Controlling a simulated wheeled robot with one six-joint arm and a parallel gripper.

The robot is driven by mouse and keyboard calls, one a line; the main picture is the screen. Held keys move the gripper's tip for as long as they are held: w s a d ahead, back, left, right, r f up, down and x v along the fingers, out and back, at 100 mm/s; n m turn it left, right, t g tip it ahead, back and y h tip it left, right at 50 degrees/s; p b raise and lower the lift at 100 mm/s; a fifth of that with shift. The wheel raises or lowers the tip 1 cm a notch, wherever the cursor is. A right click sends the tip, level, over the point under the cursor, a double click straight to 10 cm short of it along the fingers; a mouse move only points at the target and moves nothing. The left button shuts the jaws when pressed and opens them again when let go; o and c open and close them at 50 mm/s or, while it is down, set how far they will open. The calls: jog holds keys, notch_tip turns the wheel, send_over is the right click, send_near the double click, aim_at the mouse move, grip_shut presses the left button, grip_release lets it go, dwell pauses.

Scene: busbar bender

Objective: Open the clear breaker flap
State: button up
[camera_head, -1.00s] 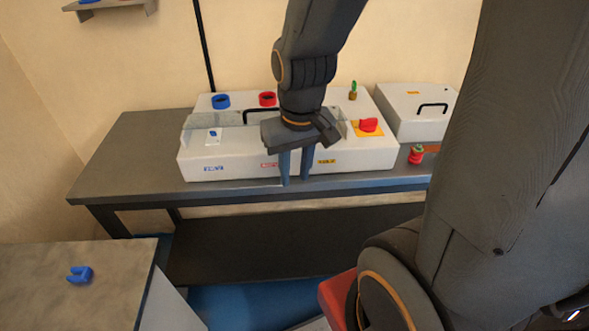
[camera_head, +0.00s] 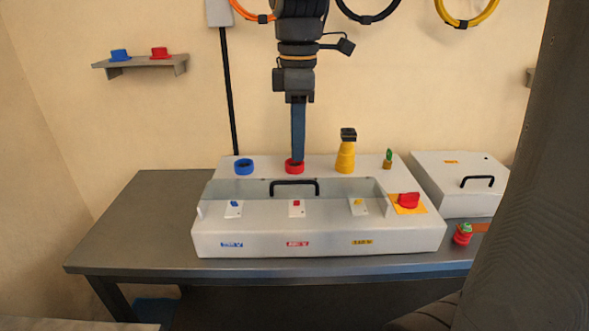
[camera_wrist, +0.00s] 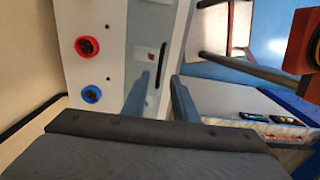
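The clear breaker flap (camera_head: 340,186) is a see-through strip with a black handle (camera_head: 295,183) on the white breaker box (camera_head: 270,234).
Behind the flap stand a blue ring (camera_head: 244,166), a red ring (camera_head: 295,168) and a yellow post (camera_head: 345,157). A red knob (camera_head: 408,201) is at the box's right. A second white box (camera_head: 462,190) stands right. The table's left end (camera_head: 150,215) is clear.

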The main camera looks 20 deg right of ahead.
jog(key=f+p, duration=0.1)
jog(key=f, duration=0.6)
jog(key=shift+d+f, duration=0.1)
jog(key=shift+d, duration=0.1)
grip_shut()
jog(key=shift+w, duration=0.15)
dwell(1.1)
